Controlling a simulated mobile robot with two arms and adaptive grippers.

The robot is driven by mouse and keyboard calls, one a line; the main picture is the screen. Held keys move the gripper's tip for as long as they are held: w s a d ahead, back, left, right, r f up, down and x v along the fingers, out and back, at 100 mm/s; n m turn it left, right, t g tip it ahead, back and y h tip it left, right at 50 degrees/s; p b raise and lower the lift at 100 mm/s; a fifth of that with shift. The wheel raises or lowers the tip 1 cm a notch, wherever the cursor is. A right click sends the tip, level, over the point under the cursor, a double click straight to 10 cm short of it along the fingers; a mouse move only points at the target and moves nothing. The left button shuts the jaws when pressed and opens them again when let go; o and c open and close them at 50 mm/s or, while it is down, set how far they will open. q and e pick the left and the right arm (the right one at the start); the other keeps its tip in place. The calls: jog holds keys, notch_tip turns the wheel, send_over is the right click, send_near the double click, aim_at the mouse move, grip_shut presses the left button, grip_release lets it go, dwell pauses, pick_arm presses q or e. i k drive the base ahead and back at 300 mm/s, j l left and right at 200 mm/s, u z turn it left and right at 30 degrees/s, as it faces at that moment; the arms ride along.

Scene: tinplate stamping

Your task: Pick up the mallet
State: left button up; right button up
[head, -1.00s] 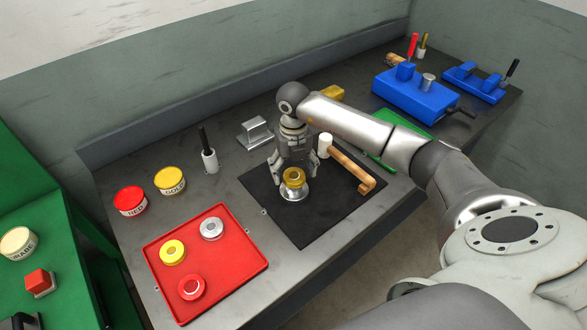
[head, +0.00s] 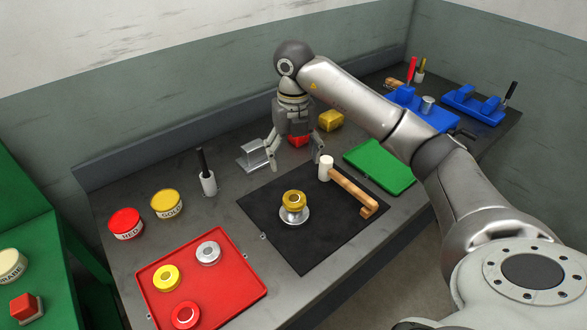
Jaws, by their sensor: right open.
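The mallet lies on the black mat (head: 300,250), with its white head (head: 326,168) at the back and its wooden handle (head: 352,191) running toward the front right. My right gripper (head: 295,164) is open and empty, raised above the back edge of the mat, just left of the mallet head. Its right finger appears close to the head in the picture; whether they touch I cannot tell. My left gripper is not in view.
A gold piece on a silver base (head: 294,207) stands on the mat left of the handle. A grey metal block (head: 253,155), a black-handled tool in a white holder (head: 207,175), a red tray (head: 250,290) and a green tray (head: 376,177) surround the mat. A red block (head: 298,140) sits behind the gripper.

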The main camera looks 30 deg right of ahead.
aim_at(325, 171)
jog(key=z, duration=1.45)
